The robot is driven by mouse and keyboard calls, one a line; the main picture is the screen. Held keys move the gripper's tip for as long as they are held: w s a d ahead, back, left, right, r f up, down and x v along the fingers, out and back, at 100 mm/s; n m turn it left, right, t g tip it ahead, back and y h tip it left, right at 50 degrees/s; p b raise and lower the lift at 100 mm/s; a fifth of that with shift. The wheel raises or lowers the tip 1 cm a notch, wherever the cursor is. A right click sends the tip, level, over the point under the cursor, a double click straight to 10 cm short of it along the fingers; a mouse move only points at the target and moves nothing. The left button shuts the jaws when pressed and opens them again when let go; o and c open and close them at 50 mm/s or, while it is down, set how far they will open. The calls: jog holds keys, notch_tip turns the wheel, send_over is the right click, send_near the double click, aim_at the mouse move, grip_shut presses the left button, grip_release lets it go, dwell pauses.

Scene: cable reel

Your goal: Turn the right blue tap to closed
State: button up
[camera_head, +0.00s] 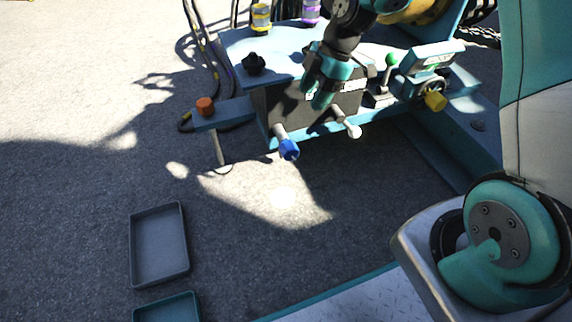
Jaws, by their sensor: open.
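A blue tap (288,149) sticks out from the front of the blue machine frame, on a short grey stem pointing toward the lower right. It is the only blue-handled tap I can make out. Whether it stands open or closed cannot be told from this view. My gripper (318,98), teal and black, hangs above and to the right of the blue tap, in front of the dark box. It is open, apart from the tap, with nothing visible between its fingers.
A white-knobbed lever (353,131) juts out just right of the blue tap. An orange knob (205,106) is at left, a yellow knob (436,101) and green-topped lever (391,60) at right. A grey tray (159,282) lies on open ground, lower left.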

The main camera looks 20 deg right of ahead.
aim_at(293, 144)
jog(key=b+x, duration=0.9)
jog(key=x, duration=0.8)
jog(key=shift+f, duration=0.4)
jog(key=c, duration=0.6)
jog(key=shift+c, duration=0.2)
jog(key=shift+d+r+y+p, duration=0.1)
jog(key=shift+y+p, duration=0.55)
jog(key=shift+y, duration=2.15)
